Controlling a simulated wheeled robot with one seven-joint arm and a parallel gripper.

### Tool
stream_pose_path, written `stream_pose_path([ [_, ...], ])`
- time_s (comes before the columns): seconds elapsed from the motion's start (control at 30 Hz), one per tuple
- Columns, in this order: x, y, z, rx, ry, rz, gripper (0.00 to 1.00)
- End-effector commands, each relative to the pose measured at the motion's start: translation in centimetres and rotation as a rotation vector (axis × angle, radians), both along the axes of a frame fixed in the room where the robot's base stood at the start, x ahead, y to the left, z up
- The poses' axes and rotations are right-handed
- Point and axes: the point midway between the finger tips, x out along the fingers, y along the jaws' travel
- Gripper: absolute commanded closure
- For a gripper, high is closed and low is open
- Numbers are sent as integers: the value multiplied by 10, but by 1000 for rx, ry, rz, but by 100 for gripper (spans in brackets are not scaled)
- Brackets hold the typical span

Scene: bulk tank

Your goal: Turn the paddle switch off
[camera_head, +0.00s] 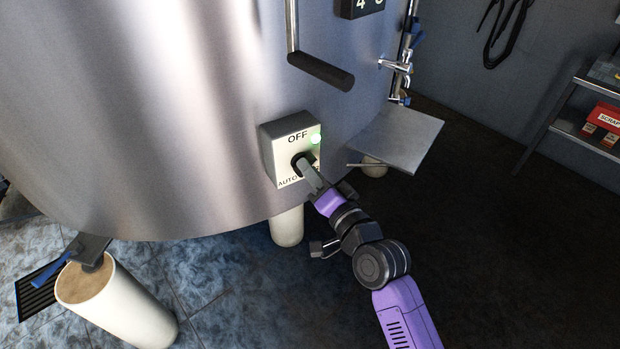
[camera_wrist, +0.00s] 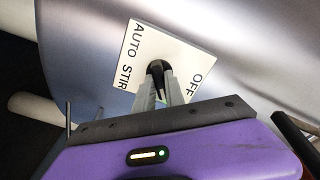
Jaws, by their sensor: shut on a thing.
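The paddle switch is on a grey box (camera_head: 268,150) on the side of the steel tank, with a pale face plate marked OFF at the top and AUTO STIR at the bottom. The wrist view shows the plate (camera_wrist: 185,50) turned, with OFF at right and AUTO STIR at left. The fingers hide much of the paddle, so its exact angle is unclear.
The steel tank (camera_head: 140,110) fills the left and middle. A dark-gripped handle (camera_head: 322,71) hangs above the box. A flat metal shelf (camera_head: 398,137) and a tap (camera_head: 397,67) are to the right. A white tank leg (camera_head: 287,227) stands below. Dark floor at right is clear.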

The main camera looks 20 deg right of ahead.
Motion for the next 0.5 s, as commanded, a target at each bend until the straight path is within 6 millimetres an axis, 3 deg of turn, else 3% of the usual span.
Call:
stream_pose_path([
  [0.5, 0, 1, -5, -487, -67, 0, 100],
])
